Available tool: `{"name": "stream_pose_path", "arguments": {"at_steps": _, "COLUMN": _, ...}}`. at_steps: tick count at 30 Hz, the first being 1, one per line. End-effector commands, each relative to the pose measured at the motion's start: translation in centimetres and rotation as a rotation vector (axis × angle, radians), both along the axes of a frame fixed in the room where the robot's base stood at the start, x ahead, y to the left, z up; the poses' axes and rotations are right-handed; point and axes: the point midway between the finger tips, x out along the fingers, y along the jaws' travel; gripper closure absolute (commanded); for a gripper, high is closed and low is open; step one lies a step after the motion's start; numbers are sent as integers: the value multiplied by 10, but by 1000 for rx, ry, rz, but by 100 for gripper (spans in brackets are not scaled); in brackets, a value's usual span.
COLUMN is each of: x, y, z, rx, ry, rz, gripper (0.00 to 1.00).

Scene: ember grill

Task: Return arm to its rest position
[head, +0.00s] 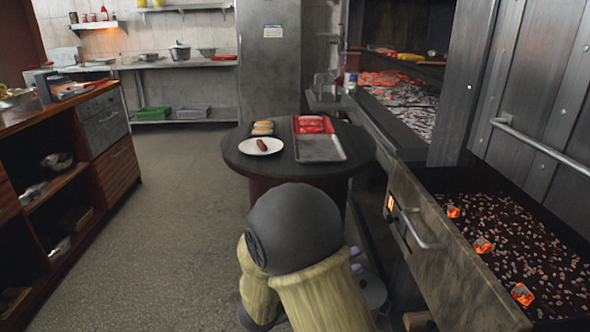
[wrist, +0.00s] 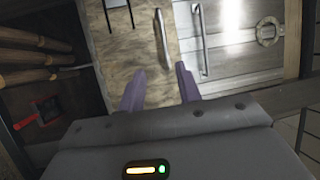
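My gripper (wrist: 160,90) shows in the wrist view with its two purple fingers apart and nothing between them. Beyond the fingers are a wooden panel and a metal front with handles. In the head view my arm is folded low at the bottom middle, in front of the round table, and it hides most of the gripper. Only a small purplish bit shows there, beside the arm.
The round dark table (head: 243,163) holds a white plate (head: 273,150) with a sausage, buns, and a red and a metal tray (head: 320,150). An open drawer (head: 455,262) with glowing embers juts out at right. A wooden counter (head: 60,116) stands left. The floor (head: 185,195) between is clear.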

Motion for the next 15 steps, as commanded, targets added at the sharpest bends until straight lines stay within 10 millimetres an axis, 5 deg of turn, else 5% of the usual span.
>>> {"name": "stream_pose_path", "arguments": {"at_steps": 7, "x": 41, "y": -11, "z": -16, "rx": 118, "ry": 206, "rz": 220, "gripper": 66}}
{"name": "stream_pose_path", "arguments": {"at_steps": 15, "x": 77, "y": 5, "z": -39, "rx": 158, "ry": 569, "rz": 612, "gripper": 66}}
